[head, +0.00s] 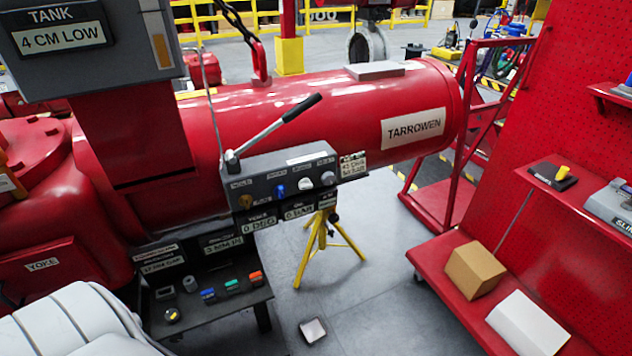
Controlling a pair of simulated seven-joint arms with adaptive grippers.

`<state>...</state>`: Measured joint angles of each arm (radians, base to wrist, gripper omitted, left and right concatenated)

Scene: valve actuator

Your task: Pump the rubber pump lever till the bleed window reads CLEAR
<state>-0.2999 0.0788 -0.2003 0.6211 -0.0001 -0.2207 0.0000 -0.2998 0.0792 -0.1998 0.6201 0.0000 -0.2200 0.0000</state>
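The pump lever (275,127) is a silver bar with a black rubber grip (302,107). It rises at a slant to the right from its pivot on the left of a grey control box (280,181). The box has yellow, blue, white and dark knobs. Plates below it appear to read 0 DEG (260,221) and 0 BAR (298,211). A small pale plate (352,165) at the box's right end is too small to read. I cannot make out a bleed window reading CLEAR. Neither gripper is in view, and nothing touches the lever.
A red TARROWEN cylinder (330,97) lies behind the box. A grey tank panel (95,50) reads 4 CM LOW. A dark tray (205,312) with coloured parts stands below. A yellow tripod (322,240) stands near the box. A red shelf (440,262) is at right.

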